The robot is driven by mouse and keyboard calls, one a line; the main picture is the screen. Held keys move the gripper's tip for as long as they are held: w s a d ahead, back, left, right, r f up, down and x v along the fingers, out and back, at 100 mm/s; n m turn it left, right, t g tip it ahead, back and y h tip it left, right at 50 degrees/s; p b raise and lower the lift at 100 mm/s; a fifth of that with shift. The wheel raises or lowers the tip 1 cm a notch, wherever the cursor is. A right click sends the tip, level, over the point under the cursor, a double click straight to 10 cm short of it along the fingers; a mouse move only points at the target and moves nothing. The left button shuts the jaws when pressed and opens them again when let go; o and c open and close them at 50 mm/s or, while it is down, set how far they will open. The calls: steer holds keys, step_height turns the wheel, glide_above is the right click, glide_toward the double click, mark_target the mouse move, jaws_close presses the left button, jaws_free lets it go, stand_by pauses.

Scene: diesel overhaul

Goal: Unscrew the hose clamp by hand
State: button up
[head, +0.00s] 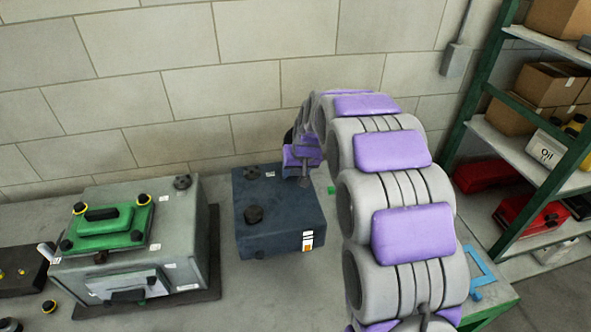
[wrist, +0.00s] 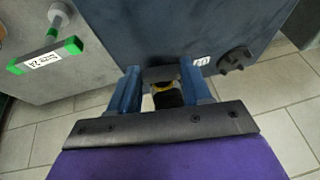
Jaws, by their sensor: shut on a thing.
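In the wrist view, the two blue fingers of my gripper (wrist: 162,78) are shut on a small black part with a yellow band, which looks like the hose clamp (wrist: 166,94). It sits at the side of a dark blue box (wrist: 150,30). The fingers hide part of it. In the head view, the same dark blue box (head: 275,225) stands by the wall, and my gripper is at its far right top edge, mostly hidden by my own arm. The clamp itself cannot be made out there.
A black knob (wrist: 236,60) sticks out of the dark blue box. A grey box (head: 185,215) with a green plate (head: 100,232) and yellow-ringed knobs stands at left. A green-ended handle (wrist: 45,58) shows in the wrist view. A green shelf rack (head: 500,120) stands at right.

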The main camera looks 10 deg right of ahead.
steer(key=h+p, duration=0.2)
steer(key=shift+a+r+n+h+p, duration=0.2)
steer(key=shift+a+n+h+p, duration=0.1)
steer(key=shift+n+h, duration=0.1)
steer(key=shift+a+f+h, duration=0.2)
steer(key=shift+h, duration=0.7)
steer(key=shift+a+n+h+b, duration=0.3)
steer(key=shift+n+h, duration=0.1)
steer(key=shift+h, duration=0.6)
steer(key=o, duration=1.1)
steer(key=shift+f, duration=0.1)
steer(key=shift+c, duration=0.2)
steer(key=p+v, duration=0.1)
steer(key=v, duration=1.6)
steer(key=shift+a, duration=0.45)
